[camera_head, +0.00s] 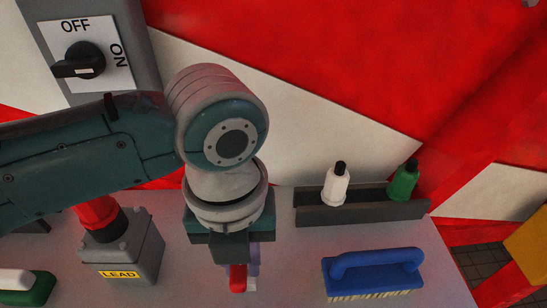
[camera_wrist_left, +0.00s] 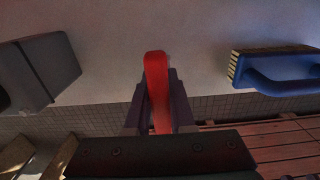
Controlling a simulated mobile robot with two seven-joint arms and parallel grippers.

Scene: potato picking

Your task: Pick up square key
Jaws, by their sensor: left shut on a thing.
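A red bar-like thing (camera_head: 238,278), seemingly the square key, is between the fingers of my left gripper (camera_head: 246,276) in the head view. In the left wrist view the red key (camera_wrist_left: 156,75) lies along the middle between the two dark fingers of my left gripper (camera_wrist_left: 159,105), which is shut on it. Its far rounded end sticks out beyond the fingertips. Whether it touches the table cannot be told. The rest of the key is hidden by the gripper. My right gripper is not in view.
A grey box labelled LEAD (camera_head: 122,255) stands left of the gripper. A blue brush (camera_head: 372,272) lies to the right. A grey holder (camera_head: 365,212) has a white bottle (camera_head: 336,185) and a green bottle (camera_head: 403,182). An OFF/ON switch (camera_head: 85,60) is at upper left.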

